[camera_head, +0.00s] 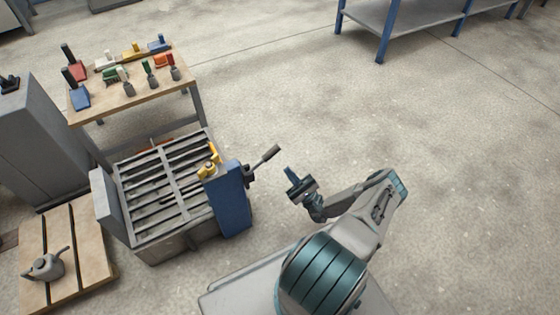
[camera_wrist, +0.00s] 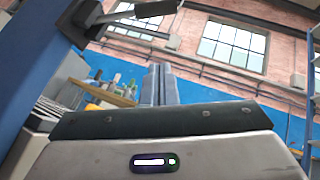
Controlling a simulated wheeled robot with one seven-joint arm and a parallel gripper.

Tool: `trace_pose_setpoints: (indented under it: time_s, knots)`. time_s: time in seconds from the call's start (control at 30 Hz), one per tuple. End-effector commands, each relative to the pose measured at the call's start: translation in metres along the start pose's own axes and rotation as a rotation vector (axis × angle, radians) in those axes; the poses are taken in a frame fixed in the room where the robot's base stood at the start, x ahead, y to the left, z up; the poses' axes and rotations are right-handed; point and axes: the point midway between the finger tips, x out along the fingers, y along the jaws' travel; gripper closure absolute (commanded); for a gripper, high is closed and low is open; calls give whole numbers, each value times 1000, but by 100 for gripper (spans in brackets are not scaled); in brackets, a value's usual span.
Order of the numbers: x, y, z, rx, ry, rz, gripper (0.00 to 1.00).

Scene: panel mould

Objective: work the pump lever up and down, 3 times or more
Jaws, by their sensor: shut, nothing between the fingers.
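The pump lever (camera_head: 264,161) sticks out up and to the right from the blue pump housing (camera_head: 232,200) on the side of the grey slatted mould. Its dark grip end is free. My gripper (camera_head: 289,172) is shut and empty, a short gap to the right of the lever's end and not touching it. In the wrist view the closed fingers (camera_wrist: 160,84) point forward, and the lever (camera_wrist: 140,14) shows above them at the upper left, beside the blue housing (camera_wrist: 32,55).
A wooden-topped bench (camera_head: 130,88) with several coloured clamps and tools stands behind the mould. A pallet (camera_head: 62,262) with a watering can (camera_head: 48,266) is at the left, below a grey cabinet (camera_head: 38,140). A blue-framed shelf (camera_head: 400,18) stands far back. The floor at the right is clear.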

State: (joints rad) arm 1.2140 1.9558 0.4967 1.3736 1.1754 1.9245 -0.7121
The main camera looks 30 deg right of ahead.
Motion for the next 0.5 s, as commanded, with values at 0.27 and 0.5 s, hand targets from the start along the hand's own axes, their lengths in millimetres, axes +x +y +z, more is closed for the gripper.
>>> trace_pose_setpoints:
  time_s: [0.27,0.5]
  knots:
    - [53,-1,5,1,1,0,100]
    - [69,-2,22,-3,3,-1,100]
